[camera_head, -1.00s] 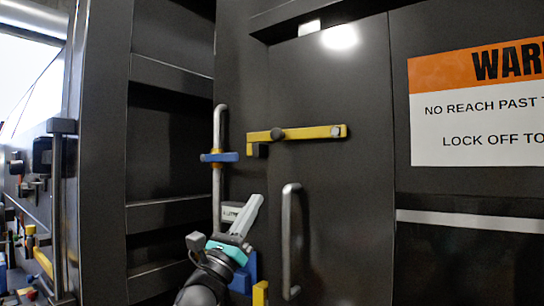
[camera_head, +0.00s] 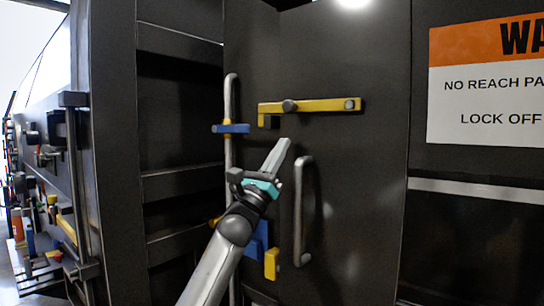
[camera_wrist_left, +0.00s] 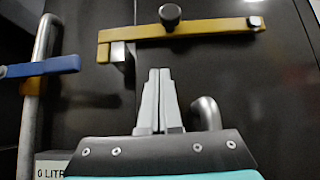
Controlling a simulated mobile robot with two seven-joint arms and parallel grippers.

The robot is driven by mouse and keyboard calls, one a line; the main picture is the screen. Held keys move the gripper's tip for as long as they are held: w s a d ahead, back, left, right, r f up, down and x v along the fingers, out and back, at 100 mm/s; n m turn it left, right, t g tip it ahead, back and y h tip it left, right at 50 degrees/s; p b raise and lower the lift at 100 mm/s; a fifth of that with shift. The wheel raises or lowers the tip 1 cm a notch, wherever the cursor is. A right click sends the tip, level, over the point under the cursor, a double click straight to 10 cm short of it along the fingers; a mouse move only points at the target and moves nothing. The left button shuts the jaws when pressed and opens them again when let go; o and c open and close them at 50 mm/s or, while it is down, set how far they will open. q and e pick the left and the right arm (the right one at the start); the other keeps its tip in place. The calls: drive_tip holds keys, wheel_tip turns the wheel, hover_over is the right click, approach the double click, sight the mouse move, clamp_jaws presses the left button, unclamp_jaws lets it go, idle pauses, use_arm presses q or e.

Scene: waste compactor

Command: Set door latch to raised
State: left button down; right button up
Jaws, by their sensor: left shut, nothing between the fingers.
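The door latch is a yellow bar (camera_head: 325,105) lying level on the dark door (camera_head: 350,190), with a dark round pivot knob left of its middle and a small grey bolt at its right end. My left gripper (camera_head: 286,141) is shut and empty, pointing up just below the bar. In the left wrist view its fingertips (camera_wrist_left: 159,71) are together, apart from the bar, below the pivot knob. My right gripper is not in view.
A grey vertical door handle (camera_head: 300,210) stands close to the right of my left gripper. A grey upright rod (camera_head: 230,100) with a blue clamp (camera_head: 231,128) is to the left. A warning sign (camera_head: 490,90) is at right. Dark open shelving is further left.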

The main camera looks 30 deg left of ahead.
use_arm(q)
drive_tip(key=shift+h, duration=0.3)
drive_tip(key=r+p, duration=0.1)
drive_tip(key=r, duration=0.1)
drive_tip(key=w+r+p, duration=0.1)
drive_tip(key=shift+w+r, duration=0.2)
drive_tip(key=shift+r, duration=0.2)
drive_tip(key=shift+r+p, duration=0.35)
drive_tip(key=shift+r, duration=0.45)
